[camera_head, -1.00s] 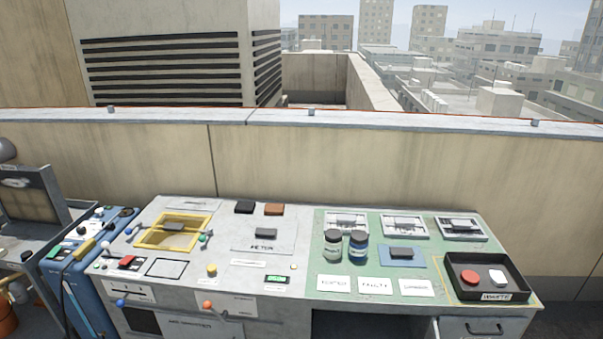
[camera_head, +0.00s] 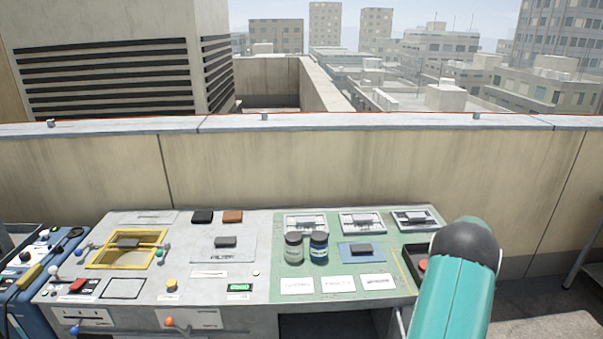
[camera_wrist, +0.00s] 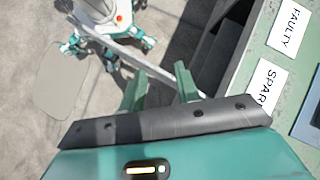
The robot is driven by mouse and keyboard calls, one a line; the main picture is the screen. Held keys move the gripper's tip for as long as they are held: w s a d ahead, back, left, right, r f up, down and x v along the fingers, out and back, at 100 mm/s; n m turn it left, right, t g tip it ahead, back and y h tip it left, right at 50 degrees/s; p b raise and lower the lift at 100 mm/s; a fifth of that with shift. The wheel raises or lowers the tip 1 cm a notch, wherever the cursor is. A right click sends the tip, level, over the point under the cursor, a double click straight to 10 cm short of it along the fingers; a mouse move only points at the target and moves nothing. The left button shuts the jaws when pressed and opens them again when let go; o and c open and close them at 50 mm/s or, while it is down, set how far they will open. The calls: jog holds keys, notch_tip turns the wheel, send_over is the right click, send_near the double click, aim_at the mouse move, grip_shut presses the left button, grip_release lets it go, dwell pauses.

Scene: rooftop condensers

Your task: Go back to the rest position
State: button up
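My gripper (camera_wrist: 160,88) shows in the wrist view with its two green fingers apart and nothing between them. It hangs over the concrete floor beside the bench's edge. The head view does not show the gripper. There, a teal link of my arm with a dark rounded joint stands at the lower right and hides most of the black tray (camera_head: 421,251). The bench (camera_head: 262,315) has a grey left part and a green right part. In the wrist view its "FAULTY" card (camera_wrist: 287,29) and a partly covered "SPAR…" card (camera_wrist: 267,85) lie to the right of the fingers.
Two jars (camera_head: 319,246) stand on the green panel beside a blue pad (camera_head: 378,254) bearing a dark block. Three framed modules (camera_head: 362,222) line its back. A yellow frame (camera_head: 104,262) sits at left. A parapet (camera_head: 300,165) runs behind the bench. Open floor (camera_wrist: 65,80) lies left in the wrist view.

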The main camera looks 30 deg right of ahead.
jog(key=w+a+r+n+h, duration=0.2)
jog(key=w+a+r+n, duration=0.25)
jog(key=a+r, duration=0.65)
jog(key=w+a+r+n+h, duration=0.3)
jog(key=w+a+r, duration=0.2)
jog(key=a+r, duration=0.6)
jog(key=s+a+r+n+t, duration=0.1)
jog(key=s+a+n, duration=0.2)
jog(key=a, duration=0.5)
jog(key=s+a+r+n+t+h, duration=0.1)
jog(key=s+a+r+n+t, duration=0.1)
jog(key=s+a, duration=0.3)
jog(key=s+a+r+n+t+h, duration=0.1)
jog(key=s+a+r+n+t, duration=0.1)
jog(key=a, duration=1)
jog(key=shift+s+n, duration=0.85)
jog(key=shift+s, duration=0.15)
jog(key=shift+s+a, duration=0.1)
